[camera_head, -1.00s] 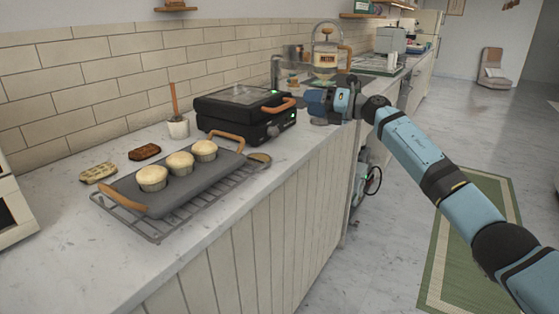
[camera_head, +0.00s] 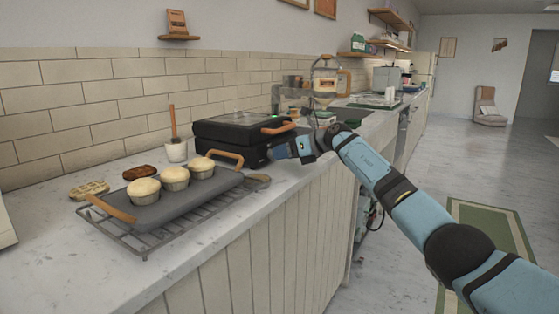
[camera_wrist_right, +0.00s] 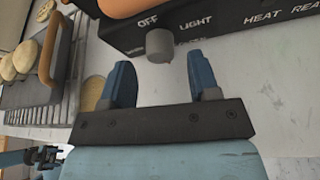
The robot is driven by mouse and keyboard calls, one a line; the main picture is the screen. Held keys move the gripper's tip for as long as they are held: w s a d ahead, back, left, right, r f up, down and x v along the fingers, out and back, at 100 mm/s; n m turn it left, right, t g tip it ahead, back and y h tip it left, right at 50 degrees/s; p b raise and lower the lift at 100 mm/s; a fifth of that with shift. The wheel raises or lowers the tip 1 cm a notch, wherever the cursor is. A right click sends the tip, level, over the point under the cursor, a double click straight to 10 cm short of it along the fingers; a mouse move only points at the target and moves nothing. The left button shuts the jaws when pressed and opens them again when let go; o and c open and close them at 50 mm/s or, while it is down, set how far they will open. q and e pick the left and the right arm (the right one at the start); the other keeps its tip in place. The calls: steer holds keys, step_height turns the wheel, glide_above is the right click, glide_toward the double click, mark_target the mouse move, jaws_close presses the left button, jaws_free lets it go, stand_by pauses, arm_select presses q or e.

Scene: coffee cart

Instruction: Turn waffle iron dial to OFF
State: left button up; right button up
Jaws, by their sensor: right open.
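The black waffle iron (camera_head: 228,133) sits shut on the counter against the tiled wall, with an orange-brown handle (camera_head: 279,128) at its front. In the right wrist view its front panel (camera_wrist_right: 236,32) shows the words OFF, LIGHT, HEAT and READY, partly cut off. The grey dial (camera_wrist_right: 160,45) is below the OFF and LIGHT labels; a small reddish mark shows at its right edge. My right gripper (camera_head: 270,152) is at the iron's front right. In the wrist view my right gripper (camera_wrist_right: 163,80) is open, its fingertips apart on either side of the dial and just short of it.
A grey tray with muffins (camera_head: 174,177) stands on a wire rack (camera_head: 137,243) left of the iron. Waffles (camera_head: 89,189) and a white pot with a wooden-handled tool (camera_head: 176,151) are nearby. The counter's front edge (camera_head: 232,242) runs below my right arm.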

arm_select(q)
steer(key=shift+f, duration=0.5)
arm_select(e)
steer(key=shift+x, duration=1.1)
steer(key=c, duration=0.9)
steer(key=shift+r+n+p, duration=0.15)
steer(key=shift+n+p, duration=0.15)
steer(key=shift+p, duration=0.05)
steer(key=shift+n+t+h+p, duration=0.5)
steer(key=shift+n+t+p, duration=0.1)
steer(key=shift+n+p, duration=0.15)
arm_select(q)
step_height(320, 180, up, 6)
steer(key=t+p, duration=0.1)
steer(key=t, duration=0.1)
steer(key=shift+a+n+p, duration=0.2)
steer(key=shift+n+p, duration=0.1)
arm_select(e)
steer(key=shift+s+n+t+h, duration=0.15)
steer(key=shift+n+t+h, duration=0.25)
steer(key=shift+n+t, duration=0.6)
arm_select(q)
steer(key=shift+s+r, duration=0.1)
steer(key=shift+r, duration=0.1)
arm_select(e)
steer(key=shift+a+n, duration=0.1)
steer(key=shift+n, duration=0.15)
